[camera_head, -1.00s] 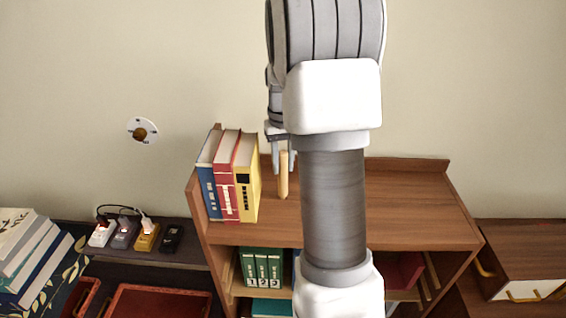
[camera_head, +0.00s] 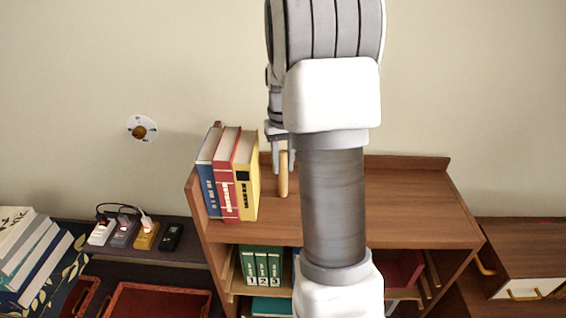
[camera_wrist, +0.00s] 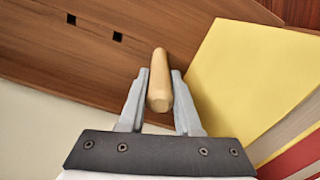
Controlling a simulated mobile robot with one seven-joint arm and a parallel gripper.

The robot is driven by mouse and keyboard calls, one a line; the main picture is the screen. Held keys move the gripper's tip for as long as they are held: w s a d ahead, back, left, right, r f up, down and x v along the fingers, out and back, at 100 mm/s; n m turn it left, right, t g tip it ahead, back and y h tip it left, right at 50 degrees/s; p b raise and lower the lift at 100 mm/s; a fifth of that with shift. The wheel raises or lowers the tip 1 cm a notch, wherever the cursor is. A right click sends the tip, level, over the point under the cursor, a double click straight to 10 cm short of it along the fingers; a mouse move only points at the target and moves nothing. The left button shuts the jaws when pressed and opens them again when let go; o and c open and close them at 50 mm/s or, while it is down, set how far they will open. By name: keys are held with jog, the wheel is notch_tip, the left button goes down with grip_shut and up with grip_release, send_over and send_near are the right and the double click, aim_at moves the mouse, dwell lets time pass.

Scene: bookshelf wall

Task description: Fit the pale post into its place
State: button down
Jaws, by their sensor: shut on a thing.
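The pale post (camera_head: 283,178) is a light wooden rod, held upright over the top board of the brown shelf unit (camera_head: 410,205). It is just right of the standing books. My gripper (camera_head: 283,158) is shut on its upper part, with one finger on each side. In the wrist view the post (camera_wrist: 159,85) sits between the fingertips of my gripper (camera_wrist: 160,78).
Blue, red and yellow books (camera_head: 228,175) stand close left of the post; the yellow book (camera_wrist: 250,75) is near my right finger in the wrist view. A wall lies behind. The board's right part is clear. My arm hides its middle in the head view.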

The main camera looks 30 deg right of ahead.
jog(key=shift+f, duration=0.25)
jog(key=c, duration=0.5)
grip_release()
notch_tip(320, 180, up, 17)
jog(key=shift+r, duration=0.2)
